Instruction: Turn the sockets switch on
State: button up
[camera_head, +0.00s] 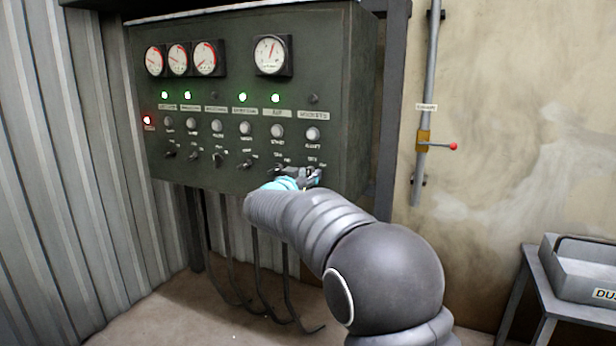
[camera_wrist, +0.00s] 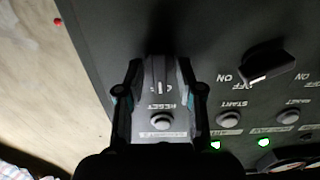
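The sockets column is the rightmost on the dark green control panel (camera_head: 232,120); its lamp (camera_head: 313,99) is dark. Its round button (camera_head: 313,133) also shows in the wrist view (camera_wrist: 161,121), below the sockets switch (camera_wrist: 159,75) in that turned-over view. My gripper (camera_head: 306,177) is at the panel's lower right, over the sockets switch, and hides most of it in the head view. In the wrist view my gripper (camera_wrist: 160,68) has its fingers apart, one on each side of the switch. Contact with the switch cannot be told.
Other switches, such as the neighbouring black one (camera_wrist: 264,67), stand close beside my gripper. Several green lamps (camera_head: 276,98) and a red lamp (camera_head: 147,120) are lit. A pipe with a red-tipped lever (camera_head: 453,146) is on the right wall. A grey box (camera_head: 585,272) stands at lower right.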

grip_shut()
jog(key=m, duration=0.5)
jog(key=shift+s+d+f+m, duration=0.1)
jog(key=shift+m, duration=0.3)
jog(key=shift+d+m+b, duration=0.1)
jog(key=shift+m+b, duration=1.2)
jog(key=shift+m, duration=1.9)
